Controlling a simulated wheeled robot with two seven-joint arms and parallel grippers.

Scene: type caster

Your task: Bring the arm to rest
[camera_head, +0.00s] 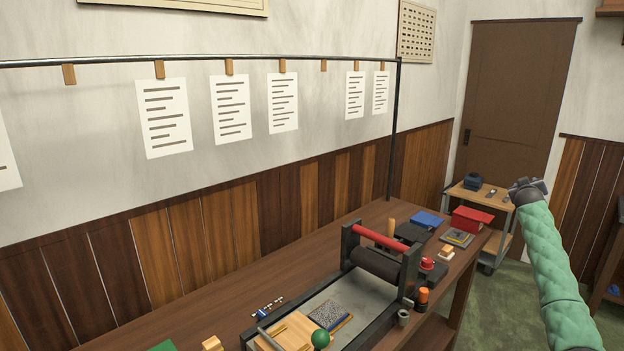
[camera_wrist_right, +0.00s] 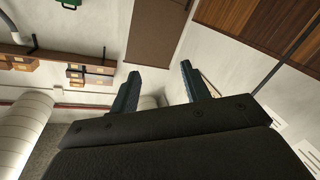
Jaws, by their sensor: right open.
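My right arm comes in from the lower right in the head view, in a green padded sleeve. Its right gripper (camera_head: 527,187) is raised at the arm's upper end, in front of the door and cart, clear of the bench. In the right wrist view the two fingers of the right gripper (camera_wrist_right: 160,90) stand wide apart with nothing between them. They point toward the wall and door, and the view is tilted. My left gripper is in neither view.
A wooden bench (camera_head: 225,318) carries a press with a red-handled roller (camera_head: 377,262), a blue box (camera_head: 427,219) and a red box (camera_head: 471,218). A cart (camera_head: 480,195) stands behind, near the brown door (camera_head: 517,95). Paper sheets (camera_head: 164,117) hang from a rail. Green floor shows at right.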

